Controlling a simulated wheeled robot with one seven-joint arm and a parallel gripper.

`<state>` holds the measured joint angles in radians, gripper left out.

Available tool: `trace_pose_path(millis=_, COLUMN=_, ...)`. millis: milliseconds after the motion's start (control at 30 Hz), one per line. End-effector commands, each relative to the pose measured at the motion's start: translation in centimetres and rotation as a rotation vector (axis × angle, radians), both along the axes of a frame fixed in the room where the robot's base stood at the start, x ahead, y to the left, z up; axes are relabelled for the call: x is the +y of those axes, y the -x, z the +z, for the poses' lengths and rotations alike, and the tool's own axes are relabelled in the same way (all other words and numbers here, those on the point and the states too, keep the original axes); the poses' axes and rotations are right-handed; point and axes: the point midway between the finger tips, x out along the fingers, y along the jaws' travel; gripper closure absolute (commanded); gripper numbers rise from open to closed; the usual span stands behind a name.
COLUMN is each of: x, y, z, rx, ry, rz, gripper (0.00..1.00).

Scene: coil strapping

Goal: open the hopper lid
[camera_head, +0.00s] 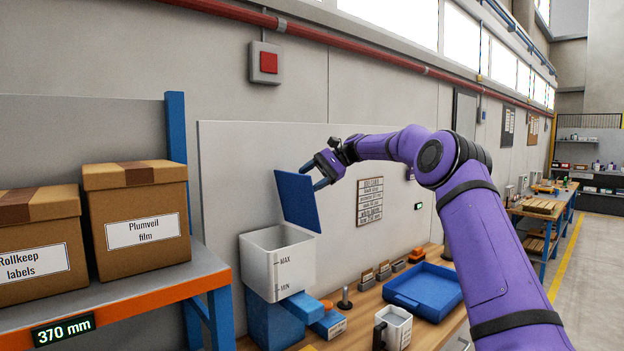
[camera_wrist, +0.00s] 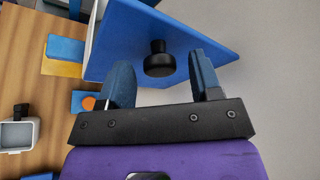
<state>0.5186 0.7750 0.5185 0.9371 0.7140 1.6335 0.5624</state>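The hopper (camera_head: 278,262) is a white bin marked MAX and MIN, on a blue base at the left end of the bench. Its blue lid (camera_head: 297,203) is swung up and stands steeply tilted above the hopper's rim, so the top is open. The lid also shows in the wrist view (camera_wrist: 110,48), with a black knob (camera_wrist: 159,62) on its face. My gripper (camera_head: 311,177) is beside the lid's upper right part. Its two blue fingers are spread apart, with the knob showing between and just beyond them. I see no grip on the knob.
A wooden bench (camera_head: 428,328) carries a blue tray (camera_head: 425,290), a white handled container (camera_head: 394,326) and small tools. An orange-edged shelf (camera_head: 150,292) with cardboard boxes stands at left. A wall panel (camera_head: 240,165) rises close behind the lid.

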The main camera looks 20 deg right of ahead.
Motion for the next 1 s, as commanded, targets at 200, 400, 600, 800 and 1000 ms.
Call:
trace_pose_path(millis=200, x=-0.1, y=0.0, z=0.1, rx=0.000, ry=0.000, rz=0.000, gripper=0.42)
trace_pose_path(millis=400, x=-2.0, y=-0.1, z=1.0, rx=-0.002, ry=0.000, rz=-0.001, gripper=0.42)
trace_pose_path(millis=600, x=-5.4, y=-0.1, z=2.8, rx=-0.003, ry=0.000, rz=-0.002, gripper=0.42)
trace_pose_path(millis=800, x=-7.8, y=-0.1, z=4.1, rx=-0.002, ry=-0.001, rz=-0.001, gripper=0.42)
trace_pose_path(millis=1000, x=-9.0, y=-0.1, z=4.8, rx=0.000, ry=-0.001, rz=0.000, gripper=0.42)
